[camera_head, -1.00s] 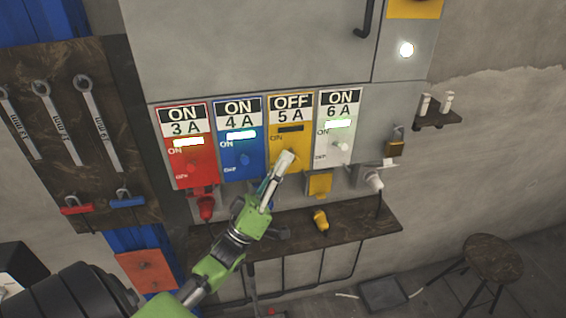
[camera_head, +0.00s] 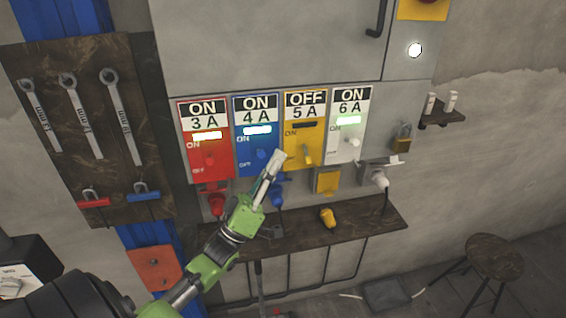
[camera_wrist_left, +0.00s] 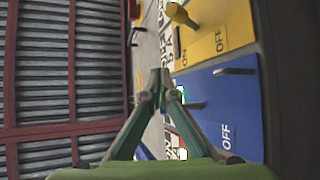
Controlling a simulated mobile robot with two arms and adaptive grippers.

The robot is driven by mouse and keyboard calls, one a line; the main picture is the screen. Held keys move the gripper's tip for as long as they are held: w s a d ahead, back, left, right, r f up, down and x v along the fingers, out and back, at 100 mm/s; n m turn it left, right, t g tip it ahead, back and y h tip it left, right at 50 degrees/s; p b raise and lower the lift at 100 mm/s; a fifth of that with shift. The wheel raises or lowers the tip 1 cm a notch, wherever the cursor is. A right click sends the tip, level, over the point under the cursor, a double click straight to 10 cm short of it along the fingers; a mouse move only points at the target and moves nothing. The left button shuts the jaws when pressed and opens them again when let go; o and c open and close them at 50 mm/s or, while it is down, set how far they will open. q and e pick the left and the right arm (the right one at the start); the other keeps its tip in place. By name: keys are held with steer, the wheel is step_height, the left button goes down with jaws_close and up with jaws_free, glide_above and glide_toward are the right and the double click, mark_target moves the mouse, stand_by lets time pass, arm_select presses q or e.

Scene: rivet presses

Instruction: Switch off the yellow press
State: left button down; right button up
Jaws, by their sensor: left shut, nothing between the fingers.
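The yellow switch panel (camera_head: 296,142) is labelled OFF 5 A in the head view, and its indicator bar is dark. Its yellow knob (camera_head: 308,155) points down; it also shows in the left wrist view (camera_wrist_left: 180,14). My left gripper (camera_head: 277,156) is shut and empty. It is in front of the gap between the blue panel (camera_head: 257,131) and the yellow one, left of the yellow knob and apart from it. In the left wrist view its fingertips (camera_wrist_left: 160,78) meet in front of the panels. My right gripper is not in view.
The red panel (camera_head: 207,127), the blue panel and the white panel (camera_head: 350,105) read ON with lit bars. A yellow plug (camera_head: 328,217) lies on the dark shelf (camera_head: 360,229) below. A padlock (camera_head: 402,137) hangs right of the panels. A stool (camera_head: 494,257) stands at right.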

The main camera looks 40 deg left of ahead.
mark_target(262, 174)
arm_select(q)
steer(key=a+f+b, duration=0.2)
steer(key=f, duration=0.1)
steer(key=a+f, duration=0.2)
steer(key=shift+s+f+b, duration=0.1)
steer(key=shift+s+b, duration=0.05)
steer(key=shift+b, duration=0.25)
steer(key=shift+f, duration=0.1)
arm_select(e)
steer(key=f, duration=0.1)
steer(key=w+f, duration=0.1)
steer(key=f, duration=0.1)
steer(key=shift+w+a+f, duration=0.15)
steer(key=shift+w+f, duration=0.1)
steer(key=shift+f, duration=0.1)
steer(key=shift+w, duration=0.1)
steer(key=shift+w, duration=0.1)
